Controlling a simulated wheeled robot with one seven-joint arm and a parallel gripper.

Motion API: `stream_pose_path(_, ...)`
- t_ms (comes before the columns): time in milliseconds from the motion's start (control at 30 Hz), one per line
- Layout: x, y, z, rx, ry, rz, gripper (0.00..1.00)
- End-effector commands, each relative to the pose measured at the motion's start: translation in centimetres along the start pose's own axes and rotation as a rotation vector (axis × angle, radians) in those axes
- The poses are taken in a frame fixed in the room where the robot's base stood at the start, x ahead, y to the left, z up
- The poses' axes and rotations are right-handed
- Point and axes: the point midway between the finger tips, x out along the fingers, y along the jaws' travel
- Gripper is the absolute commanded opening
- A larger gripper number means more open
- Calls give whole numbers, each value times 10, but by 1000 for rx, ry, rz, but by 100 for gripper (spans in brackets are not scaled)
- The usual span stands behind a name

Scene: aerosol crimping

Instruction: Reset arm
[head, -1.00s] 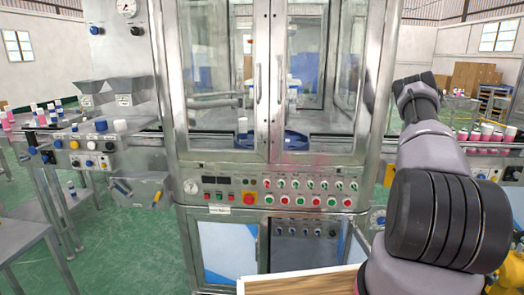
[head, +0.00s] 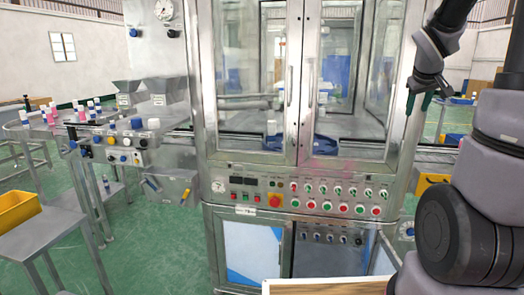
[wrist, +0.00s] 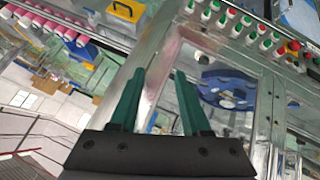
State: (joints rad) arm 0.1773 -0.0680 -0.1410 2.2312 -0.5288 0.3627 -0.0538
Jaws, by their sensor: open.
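My gripper (head: 417,104) hangs from my raised arm at the upper right of the head view, in front of the right side of the crimping machine (head: 210,140). Its green fingers point down. In the wrist view the two green fingers (wrist: 158,100) stand apart with nothing between them. Beyond them are the machine's metal frame and glass, with a blue round part (wrist: 228,90) behind the glass. The gripper appears apart from the machine, but the exact gap cannot be told.
The control panel (head: 300,198) has rows of coloured buttons. A conveyor (head: 60,128) with bottles runs at the left. A yellow bin (head: 17,208) sits on a metal table (head: 60,232). A wooden board edge (head: 325,287) is at the bottom.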

Motion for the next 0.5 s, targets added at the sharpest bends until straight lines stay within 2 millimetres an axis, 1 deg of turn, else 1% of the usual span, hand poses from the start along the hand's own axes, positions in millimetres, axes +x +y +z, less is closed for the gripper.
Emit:
stream_pose_path(33,-28,-14,3,57,12,-28,47)
stream_pose_path(67,-43,-23,7,94,11,-47,47)
stream_pose_path(100,-62,-35,13,142,10,-76,47)
stream_pose_path(167,-89,-54,24,210,6,-123,47)
stream_pose_path(200,-107,-67,32,255,1,-158,47)
stream_pose_path(267,-133,-87,46,316,-8,-213,47)
stream_pose_path(300,-149,-100,56,352,-16,-251,47)
stream_pose_path(400,-184,-129,80,426,-38,-342,47)
stream_pose_path(500,-209,-151,100,476,-60,-415,47)
